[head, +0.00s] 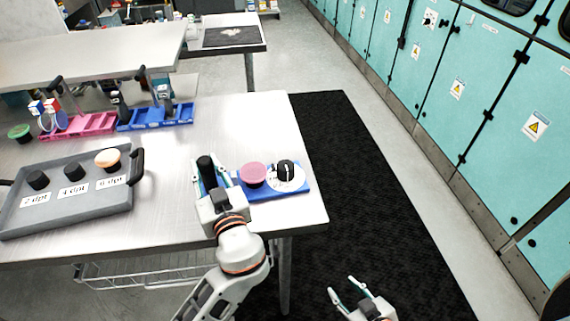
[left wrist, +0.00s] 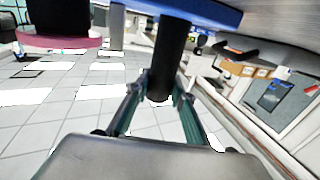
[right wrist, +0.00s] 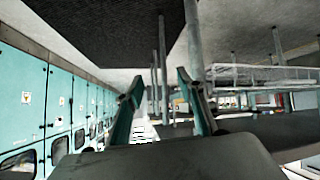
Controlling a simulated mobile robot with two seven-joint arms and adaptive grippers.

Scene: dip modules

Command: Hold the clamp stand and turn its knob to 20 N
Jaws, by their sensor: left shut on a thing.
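The clamp stand has a blue base (head: 262,193), a black upright post (head: 205,163), a pink round pad and a white dial with a black knob (head: 284,170). It stands at the table's right front corner. My left gripper (head: 208,180) is shut on the black post, at the left end of the base. In the left wrist view the post (left wrist: 168,55) runs down between the fingers. My right gripper (head: 348,289) is open and empty, off the table and apart from the knob. The dial's marks are too small to read.
A grey tray (head: 70,208) with several black knobs and labels lies at the left. Pink (head: 85,124) and blue (head: 160,119) trays stand behind it. Right of the table are a black floor mat (head: 370,190) and teal cabinets (head: 440,85).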

